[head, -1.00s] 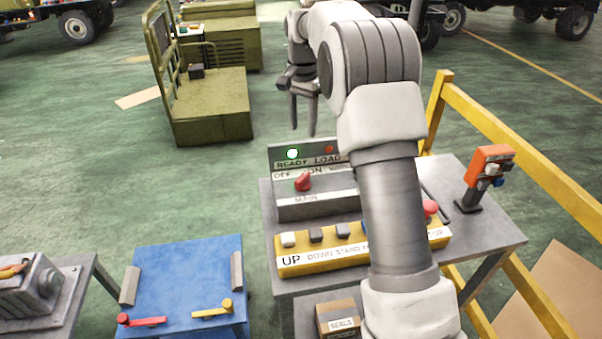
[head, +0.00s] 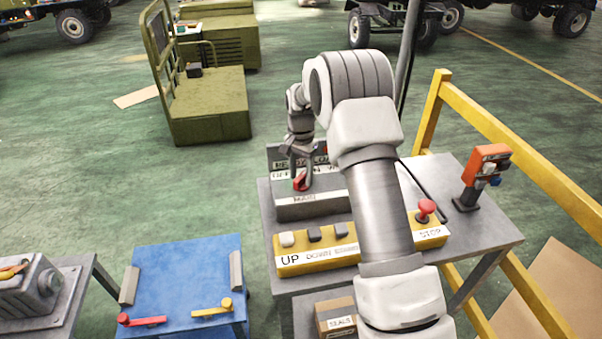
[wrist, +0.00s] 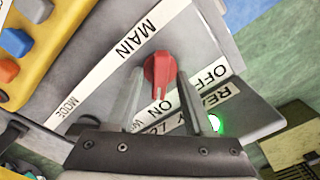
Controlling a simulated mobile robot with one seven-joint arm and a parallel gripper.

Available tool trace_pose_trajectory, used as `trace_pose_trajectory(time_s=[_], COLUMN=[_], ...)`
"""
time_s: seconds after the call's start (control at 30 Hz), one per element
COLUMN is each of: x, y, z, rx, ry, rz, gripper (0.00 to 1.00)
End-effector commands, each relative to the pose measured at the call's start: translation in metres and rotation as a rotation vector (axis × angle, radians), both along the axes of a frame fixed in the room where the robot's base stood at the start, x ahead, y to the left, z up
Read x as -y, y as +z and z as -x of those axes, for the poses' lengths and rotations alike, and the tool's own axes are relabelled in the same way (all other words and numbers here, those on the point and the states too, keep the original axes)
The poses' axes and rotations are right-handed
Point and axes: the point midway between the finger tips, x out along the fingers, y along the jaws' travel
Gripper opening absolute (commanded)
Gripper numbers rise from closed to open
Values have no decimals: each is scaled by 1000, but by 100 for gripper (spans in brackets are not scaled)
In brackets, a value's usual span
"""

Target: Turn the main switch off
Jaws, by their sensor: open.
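The main switch is a red rotary knob (head: 300,182) on the grey control box (head: 312,208), above the MAIN label. In the wrist view the knob (wrist: 160,74) has a white mark that points toward the ON label. The OFF label lies to the right of ON there. My gripper (head: 300,172) is down at the knob. In the wrist view my gripper (wrist: 161,82) is open, one finger on each side of the knob, with gaps showing. The green READY lamp (wrist: 215,123) is lit. In the head view my gripper covers part of the labels.
A yellow button box (head: 318,262) with several buttons and a red STOP button (head: 426,208) sits in front of the control box. An orange device (head: 486,165) stands at the table's right. A yellow railing (head: 530,145) runs behind on the right.

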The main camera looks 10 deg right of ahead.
Motion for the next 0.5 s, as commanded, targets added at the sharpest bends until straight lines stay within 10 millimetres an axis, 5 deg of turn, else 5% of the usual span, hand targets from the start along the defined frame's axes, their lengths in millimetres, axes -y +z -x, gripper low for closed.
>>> trace_pose_trajectory(time_s=[0.23, 0.5], x=[0, 0], y=[-1, 0], z=[0, 0], rx=[0, 1], ry=[0, 0], rz=[0, 0], gripper=[52, 4])
